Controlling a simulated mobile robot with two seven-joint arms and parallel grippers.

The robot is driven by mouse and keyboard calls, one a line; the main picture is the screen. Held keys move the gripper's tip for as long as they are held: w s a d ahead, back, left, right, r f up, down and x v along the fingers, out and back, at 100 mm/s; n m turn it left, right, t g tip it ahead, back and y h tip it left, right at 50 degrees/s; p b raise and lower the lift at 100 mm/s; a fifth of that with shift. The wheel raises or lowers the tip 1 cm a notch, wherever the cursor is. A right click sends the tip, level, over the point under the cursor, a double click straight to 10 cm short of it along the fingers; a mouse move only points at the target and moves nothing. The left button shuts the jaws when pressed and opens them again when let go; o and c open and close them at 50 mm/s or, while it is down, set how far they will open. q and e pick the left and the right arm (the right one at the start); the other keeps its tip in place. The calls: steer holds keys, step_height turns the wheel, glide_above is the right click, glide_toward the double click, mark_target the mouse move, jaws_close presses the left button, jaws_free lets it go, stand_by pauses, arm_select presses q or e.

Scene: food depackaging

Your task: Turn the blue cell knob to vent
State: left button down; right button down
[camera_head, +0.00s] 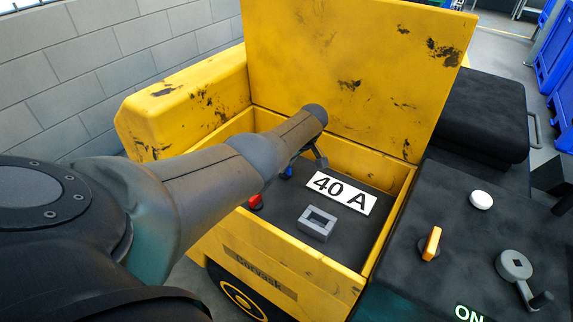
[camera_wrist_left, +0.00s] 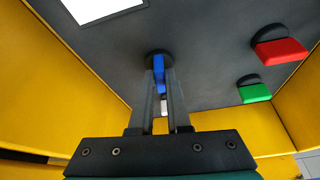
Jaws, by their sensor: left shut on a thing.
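The blue cell knob (camera_wrist_left: 158,70) sits on a round dark base on the black panel inside the yellow box. My left gripper (camera_wrist_left: 163,78) has its two fingers on either side of the knob and is shut on it, as the left wrist view shows. In the head view only a small piece of blue (camera_head: 288,172) shows below my left arm, which covers most of the knob and gripper. I cannot read any position marking, such as vent, around the knob. My right gripper is not in view.
A red knob (camera_wrist_left: 280,52) and a green knob (camera_wrist_left: 255,93) stand on the same panel. Yellow box walls and a raised yellow lid (camera_head: 350,70) enclose the panel.

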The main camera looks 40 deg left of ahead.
arm_select(q)
steer(key=shift+n+g+b, duration=0.5)
steer(key=shift+n+b, duration=0.6)
steer(key=shift+a, duration=0.1)
steer(key=c, duration=0.9)
jaws_free()
